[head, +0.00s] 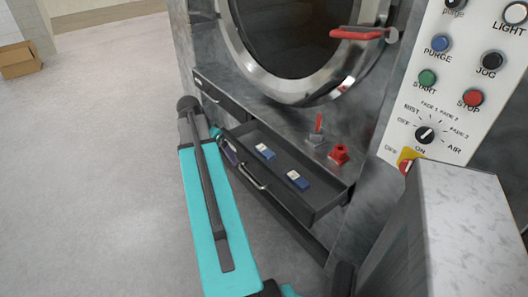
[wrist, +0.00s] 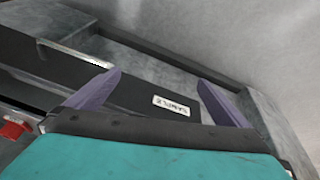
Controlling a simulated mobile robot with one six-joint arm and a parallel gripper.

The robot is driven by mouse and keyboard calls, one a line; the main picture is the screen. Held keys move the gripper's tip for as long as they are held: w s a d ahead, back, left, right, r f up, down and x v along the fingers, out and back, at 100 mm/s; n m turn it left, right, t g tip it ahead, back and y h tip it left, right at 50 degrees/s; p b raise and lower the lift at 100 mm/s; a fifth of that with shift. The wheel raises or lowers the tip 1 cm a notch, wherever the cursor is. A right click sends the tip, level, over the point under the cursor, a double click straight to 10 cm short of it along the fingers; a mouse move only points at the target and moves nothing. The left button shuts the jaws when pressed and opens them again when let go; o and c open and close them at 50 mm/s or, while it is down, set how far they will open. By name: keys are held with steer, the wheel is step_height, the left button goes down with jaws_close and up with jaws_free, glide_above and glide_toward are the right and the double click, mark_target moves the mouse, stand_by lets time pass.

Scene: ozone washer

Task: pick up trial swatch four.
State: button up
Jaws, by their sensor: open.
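Two small blue swatches with white tags lie apart in the open grey drawer, one farther left (head: 265,151) and one nearer the right end (head: 298,180). Their tags are too small to read, so I cannot tell which is trial swatch four. My gripper (head: 230,152) is at the left end of the drawer in the head view, mostly hidden behind my teal arm. In the wrist view my gripper (wrist: 158,78) shows two purple fingers spread wide with nothing between them. No swatch shows in the wrist view.
The open drawer (head: 315,208) has a bar handle (head: 253,178) in front. A closed drawer (head: 218,98) is to its left. A red valve (head: 339,154) and a red-handled lever (head: 317,128) stand behind it. A label (wrist: 171,105) reading SAMPLE lies beyond the fingers.

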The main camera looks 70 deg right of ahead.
steer(key=s+d+r+m+p, duration=0.1)
steer(key=s+d+r+m, duration=0.2)
steer(key=s+d+r, duration=0.4)
steer(key=s+r, duration=0.2)
steer(key=s, duration=0.1)
steer(key=shift+s+d, duration=0.25)
steer(key=shift+f, duration=0.15)
steer(key=p, duration=0.1)
glide_above(264, 150)
steer(key=w+a, duration=0.1)
steer(key=a, duration=0.1)
steer(key=shift+a+f, duration=0.2)
steer(key=shift+f, duration=3.7)
steer(key=shift+p, duration=0.3)
steer(key=shift+p+x, duration=0.55)
steer(key=shift+x, duration=0.7)
steer(key=shift+s+d+f+h, duration=0.15)
steer(key=shift+d+f, duration=0.15)
steer(key=shift+f, duration=0.3)
steer(key=shift+w+d+f+h, duration=0.15)
steer(key=shift+d+f, duration=0.1)
steer(key=shift+f, duration=0.35)
steer(key=shift+s, duration=0.1)
